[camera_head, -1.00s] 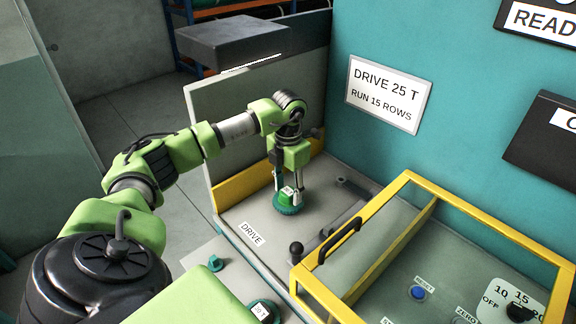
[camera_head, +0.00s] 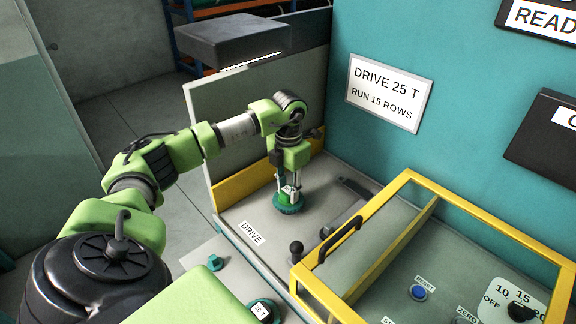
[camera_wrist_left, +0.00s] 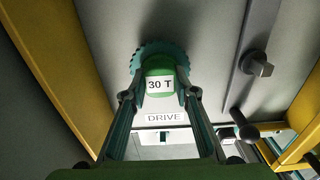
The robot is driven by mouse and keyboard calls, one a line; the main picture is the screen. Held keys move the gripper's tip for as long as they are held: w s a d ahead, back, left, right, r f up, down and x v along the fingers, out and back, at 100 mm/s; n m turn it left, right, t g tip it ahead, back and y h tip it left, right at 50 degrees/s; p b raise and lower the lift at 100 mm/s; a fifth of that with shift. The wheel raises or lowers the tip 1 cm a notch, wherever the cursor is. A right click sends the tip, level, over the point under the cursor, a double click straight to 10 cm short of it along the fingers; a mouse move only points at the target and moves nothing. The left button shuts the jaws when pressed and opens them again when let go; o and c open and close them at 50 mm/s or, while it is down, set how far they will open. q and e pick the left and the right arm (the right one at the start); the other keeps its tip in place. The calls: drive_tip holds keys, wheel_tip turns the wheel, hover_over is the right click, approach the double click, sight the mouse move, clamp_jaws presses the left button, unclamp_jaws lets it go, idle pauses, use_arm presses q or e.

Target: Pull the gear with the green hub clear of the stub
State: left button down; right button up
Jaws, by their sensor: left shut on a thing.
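The gear with the green hub (camera_head: 287,208) is a teal toothed wheel low over the grey drive plate (camera_head: 250,212). In the left wrist view its teal teeth (camera_wrist_left: 150,50) show behind the green hub (camera_wrist_left: 160,68), which carries a white "30 T" label. My left gripper (camera_head: 288,190) points down from above and is shut on the hub, with a finger on each side of it. The stub is hidden under the gear and gripper, so I cannot tell whether the gear still sits on it. My right gripper is not in view.
A yellow-framed guard (camera_head: 375,215) with a black handle stands right of the gear. A black-knobbed lever (camera_head: 296,250) is in front. A dark bar (camera_head: 355,189) lies behind right. Another labelled gear (camera_head: 263,312) sits at the bottom. A teal wall rises at the back.

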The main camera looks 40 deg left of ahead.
sight(288, 189)
use_arm(q)
drive_tip(key=shift+r+p, duration=0.5)
drive_tip(key=shift+r, duration=0.35)
drive_tip(key=shift+r+p, duration=0.4)
drive_tip(key=shift+r, duration=0.15)
drive_tip(key=shift+r+p, duration=1.05)
drive_tip(key=shift+r, duration=0.6)
